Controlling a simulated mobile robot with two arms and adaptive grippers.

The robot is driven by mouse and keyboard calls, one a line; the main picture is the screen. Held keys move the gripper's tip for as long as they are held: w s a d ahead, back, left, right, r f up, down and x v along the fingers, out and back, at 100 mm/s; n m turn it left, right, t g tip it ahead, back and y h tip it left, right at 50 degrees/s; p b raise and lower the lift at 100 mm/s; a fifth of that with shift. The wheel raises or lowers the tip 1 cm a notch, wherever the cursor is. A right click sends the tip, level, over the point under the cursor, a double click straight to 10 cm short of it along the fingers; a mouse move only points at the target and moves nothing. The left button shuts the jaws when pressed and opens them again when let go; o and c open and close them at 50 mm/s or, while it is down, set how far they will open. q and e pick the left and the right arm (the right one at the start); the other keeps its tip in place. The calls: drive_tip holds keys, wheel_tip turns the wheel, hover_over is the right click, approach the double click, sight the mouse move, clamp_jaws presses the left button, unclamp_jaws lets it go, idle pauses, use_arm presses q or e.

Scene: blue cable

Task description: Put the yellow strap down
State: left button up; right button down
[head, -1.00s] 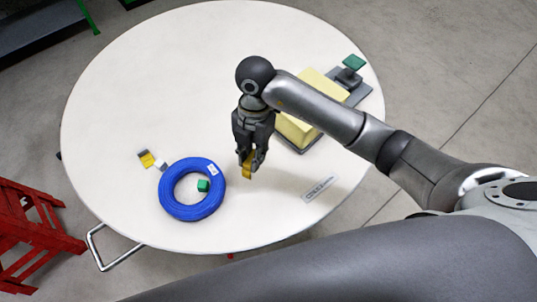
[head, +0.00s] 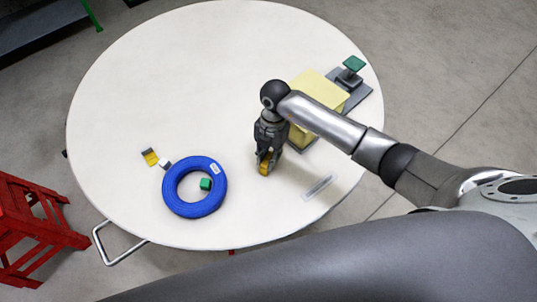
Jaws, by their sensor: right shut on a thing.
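The yellow strap (head: 264,168) is a small yellow piece between the fingers of my right gripper (head: 265,163). The gripper points down over the white round table (head: 150,80), to the right of the blue cable coil, and is shut on the strap. I cannot tell whether the strap touches the table. The blue cable (head: 178,204) lies flat as a ring with a small white label. Another yellow and dark piece (head: 150,157) lies on the table at the upper left of the coil. My left gripper is not in view.
A green block (head: 206,184) sits inside the coil's ring. A small white piece (head: 165,164) lies beside the coil. A pale yellow box (head: 312,125) and a grey device with a green top (head: 354,64) stand at the right. A flat label strip (head: 318,187) lies near the right edge.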

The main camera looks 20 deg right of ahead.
drive_tip(key=shift+f, duration=0.2)
drive_tip(key=c, duration=1.3)
unclamp_jaws()
drive_tip(key=shift+r, duration=0.1)
drive_tip(key=shift+r, duration=0.1)
drive_tip(key=shift+w+r, duration=0.1)
drive_tip(key=shift+r, duration=0.15)
wheel_tip(320, 180, up, 11)
drive_tip(key=w+d+b, duration=0.1)
drive_tip(key=b, duration=0.1)
drive_tip(key=shift+w+d+r, duration=0.2)
drive_tip(key=shift+w+d, duration=0.05)
drive_tip(key=shift+d, duration=0.05)
